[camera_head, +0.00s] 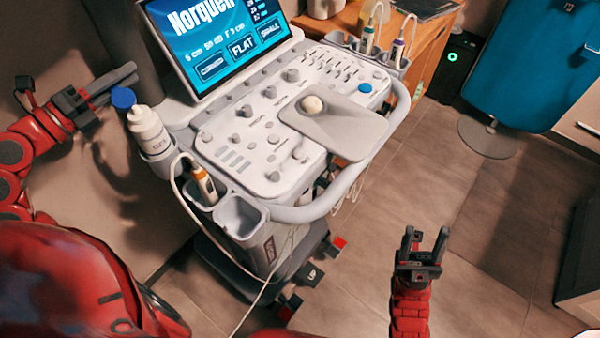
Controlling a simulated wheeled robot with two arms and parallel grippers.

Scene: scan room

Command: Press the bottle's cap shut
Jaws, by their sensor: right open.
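The white gel bottle (148,130) stands upright in a holder at the left side of the ultrasound console. Its blue cap (123,97) sits at the top, off to the left of the nozzle, and looks flipped open. My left gripper (133,74) is just above and behind the cap in the picture, fingers pointing right, with no clear contact. Its fingers lie close together, and this angle hides whether they are shut. My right gripper (426,236) is open and empty, low at the right over the floor, far from the bottle.
The console (270,130) has a screen (220,40), a grey plate (340,125) with a pale ball on its panel, and probes in side holders. An empty cup holder (240,215) is at its front. A blue chair (525,70) stands at the right.

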